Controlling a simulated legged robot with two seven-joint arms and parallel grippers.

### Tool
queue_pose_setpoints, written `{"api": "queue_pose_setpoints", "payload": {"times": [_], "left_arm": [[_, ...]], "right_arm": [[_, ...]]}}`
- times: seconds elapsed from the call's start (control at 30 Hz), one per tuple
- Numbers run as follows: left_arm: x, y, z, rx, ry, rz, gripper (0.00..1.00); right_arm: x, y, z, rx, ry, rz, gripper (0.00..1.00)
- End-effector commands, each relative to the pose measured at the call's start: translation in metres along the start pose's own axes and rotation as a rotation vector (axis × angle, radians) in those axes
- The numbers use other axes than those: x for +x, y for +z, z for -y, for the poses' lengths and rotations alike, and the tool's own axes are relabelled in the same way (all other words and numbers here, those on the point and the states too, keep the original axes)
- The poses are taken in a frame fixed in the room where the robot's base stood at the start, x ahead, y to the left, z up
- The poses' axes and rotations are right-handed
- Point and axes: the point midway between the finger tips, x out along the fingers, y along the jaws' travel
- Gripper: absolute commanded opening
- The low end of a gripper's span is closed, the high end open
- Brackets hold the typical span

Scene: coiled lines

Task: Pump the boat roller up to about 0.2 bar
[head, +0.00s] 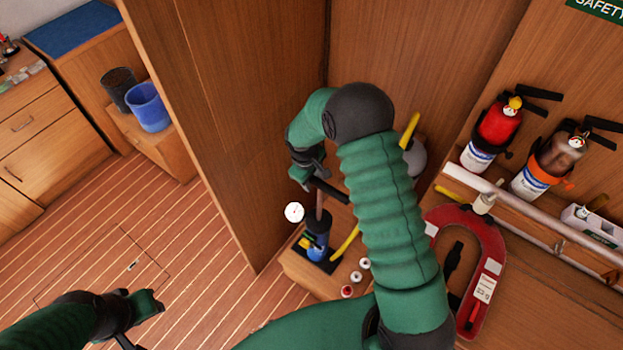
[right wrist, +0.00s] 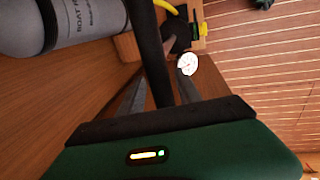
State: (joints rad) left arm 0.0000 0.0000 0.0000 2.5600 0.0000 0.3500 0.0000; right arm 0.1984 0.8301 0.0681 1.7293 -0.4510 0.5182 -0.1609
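The hand pump, black and blue (head: 317,243), stands upright on a low wooden box, its rod raised and its black T-handle (head: 328,190) above. My right gripper (head: 308,172) is at the handle; in the right wrist view the black handle bar (right wrist: 152,50) runs between its two grey fingers, which look closed on it. The round white gauge (head: 294,212) faces up beside the pump; it also shows in the right wrist view (right wrist: 188,65), its reading too small to tell. The grey boat roller (right wrist: 75,22) is mostly hidden behind my arm in the head view. My left gripper (head: 150,303) is low at left, away from everything.
A yellow hose (head: 346,243) runs from the pump. Small caps (head: 358,276) lie on the box beside it. A red horseshoe buoy (head: 488,245) and two extinguishers (head: 497,130) are at right. A tall wooden panel stands left of the pump. The striped floor at left is clear.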

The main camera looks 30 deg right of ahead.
Motion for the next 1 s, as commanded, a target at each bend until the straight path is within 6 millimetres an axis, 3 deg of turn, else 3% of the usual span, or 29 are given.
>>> {"api": "queue_pose_setpoints", "payload": {"times": [0.3, 0.43, 0.57, 0.8, 1.0], "left_arm": [[0.0, 0.0, 0.0, 0.0, 0.0, 0.0, 0.36], [0.003, 0.001, 0.0, 0.0, 0.0, 0.0, 0.36], [0.009, 0.002, 0.0, 0.0, 0.0, 0.0, 0.36], [0.019, 0.005, 0.0, 0.0, 0.0, 0.0, 0.36], [0.023, 0.005, 0.0, 0.0, 0.0, 0.0, 0.36]], "right_arm": [[0.0, 0.001, 0.001, 0.0, -0.002, 0.002, 0.46], [-0.011, 0.0, 0.0, -0.001, 0.0, 0.0, 0.46], [-0.041, -0.001, 0.0, 0.0, 0.001, -0.003, 0.46], [-0.113, -0.001, 0.0, 0.0, 0.001, -0.003, 0.46], [-0.154, -0.001, -0.001, 0.0, -0.001, 0.001, 0.46]]}}
